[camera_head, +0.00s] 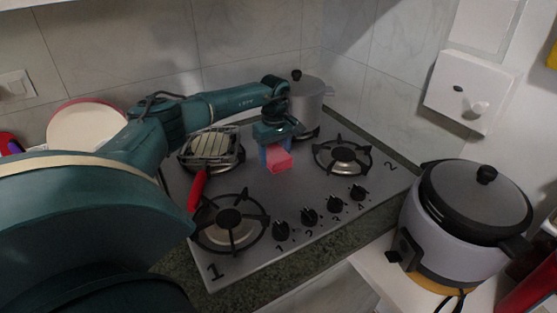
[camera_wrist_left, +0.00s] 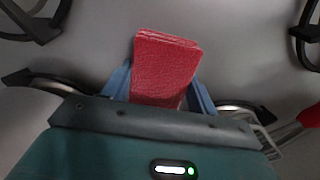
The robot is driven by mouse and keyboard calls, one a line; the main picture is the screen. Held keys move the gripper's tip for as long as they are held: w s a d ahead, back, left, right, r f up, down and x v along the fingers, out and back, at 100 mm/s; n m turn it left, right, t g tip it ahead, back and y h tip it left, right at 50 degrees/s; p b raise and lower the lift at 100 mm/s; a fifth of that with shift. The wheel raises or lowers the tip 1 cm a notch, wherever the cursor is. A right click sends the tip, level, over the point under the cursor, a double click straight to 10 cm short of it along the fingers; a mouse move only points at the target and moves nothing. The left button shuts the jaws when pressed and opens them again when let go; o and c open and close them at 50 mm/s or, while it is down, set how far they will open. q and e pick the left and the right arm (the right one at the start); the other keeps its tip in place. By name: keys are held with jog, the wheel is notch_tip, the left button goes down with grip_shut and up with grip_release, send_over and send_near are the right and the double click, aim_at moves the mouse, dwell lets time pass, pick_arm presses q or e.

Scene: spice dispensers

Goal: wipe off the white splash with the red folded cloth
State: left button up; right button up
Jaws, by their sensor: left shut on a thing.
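The red folded cloth (camera_head: 280,162) is held over the middle of the grey stove top (camera_head: 300,196), between the burners. In the left wrist view the cloth (camera_wrist_left: 166,66) sticks out as a thick folded block between two blue fingers. My left gripper (camera_head: 265,157) is shut on it; it also shows in the left wrist view (camera_wrist_left: 160,92). The cloth is close to the stove surface, but I cannot tell if it touches. I cannot make out the white splash in either view; the gripper and cloth hide part of the stove. My right gripper is not in view.
A wire grill pan with a red handle (camera_head: 199,189) lies on the back-left burner. A grey pot (camera_head: 309,108) stands behind the gripper. Burner grates (camera_head: 343,156) and black knobs (camera_head: 309,217) surround the clear middle. A rice cooker (camera_head: 462,215) stands at the right.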

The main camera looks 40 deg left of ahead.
aim_at(269, 146)
pick_arm(q)
jog(key=shift+w+a+f+b, duration=0.1)
jog(key=shift+w+a+b, duration=0.1)
jog(key=shift+a+b, duration=0.3)
jog(key=shift+w+a+f+b, duration=0.15)
jog(key=shift+a+b, duration=0.25)
jog(key=shift+a, duration=0.2)
jog(key=shift+w+a+r+b, duration=0.15)
jog(key=shift+a+r+b, duration=0.15)
jog(key=shift+a, duration=0.3)
jog(key=shift+r, duration=0.15)
jog(key=shift+r+p, duration=2.4)
jog(key=shift+r, duration=0.5)
notch_tip(269, 146, up, 2)
jog(key=shift+r+p, duration=0.1)
jog(key=shift+p, duration=0.8)
jog(key=shift+r, duration=0.45)
